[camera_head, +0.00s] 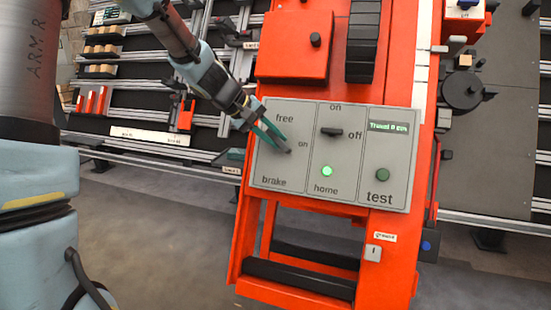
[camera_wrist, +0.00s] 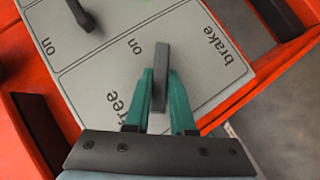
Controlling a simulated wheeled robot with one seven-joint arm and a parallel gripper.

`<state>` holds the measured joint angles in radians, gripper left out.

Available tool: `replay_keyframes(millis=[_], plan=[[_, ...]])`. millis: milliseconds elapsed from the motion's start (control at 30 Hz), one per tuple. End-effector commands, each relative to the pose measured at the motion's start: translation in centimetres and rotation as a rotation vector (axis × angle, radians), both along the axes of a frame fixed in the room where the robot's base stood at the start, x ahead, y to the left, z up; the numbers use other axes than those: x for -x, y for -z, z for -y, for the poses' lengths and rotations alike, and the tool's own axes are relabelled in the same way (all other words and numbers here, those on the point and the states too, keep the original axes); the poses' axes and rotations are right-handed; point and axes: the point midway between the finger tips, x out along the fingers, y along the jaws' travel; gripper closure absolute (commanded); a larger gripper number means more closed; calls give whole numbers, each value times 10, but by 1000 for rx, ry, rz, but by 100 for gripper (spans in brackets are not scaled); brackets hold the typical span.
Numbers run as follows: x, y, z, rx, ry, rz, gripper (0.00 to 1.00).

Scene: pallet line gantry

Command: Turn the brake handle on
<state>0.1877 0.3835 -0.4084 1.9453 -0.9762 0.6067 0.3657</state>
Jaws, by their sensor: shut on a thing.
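The control panel (camera_head: 310,185) is a grey plate on the red frame. Its left section carries the words "free", "on" and "brake". The brake handle (camera_wrist: 163,62) is a dark grey bar in that section. My gripper (camera_wrist: 161,92) is shut on it, with one teal finger on each side. In the head view my gripper (camera_head: 277,142) comes in from the upper left and covers much of the handle. The handle's end shows past the fingers, below the "on" label; its exact angle is hard to tell.
To the right on the panel are an on/off switch (camera_head: 332,132), a lit green home light (camera_head: 326,171), a dark green test button (camera_head: 382,175) and a small green-lettered display (camera_head: 388,127). A red box (camera_head: 295,45) stands above the panel. Racks with parts lie behind my arm.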

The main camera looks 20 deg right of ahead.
Motion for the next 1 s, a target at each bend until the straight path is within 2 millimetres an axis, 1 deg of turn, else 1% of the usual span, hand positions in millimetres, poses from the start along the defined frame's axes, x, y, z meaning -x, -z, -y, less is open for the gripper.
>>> replay_keyframes(millis=[33,400,600,1000], plan=[[-2,10,-2,31,-27,-25,100],[-1,11,-3,248,-181,-228,100],[-1,10,-3,339,-247,-313,100],[0,7,-4,429,-312,-399,100]])
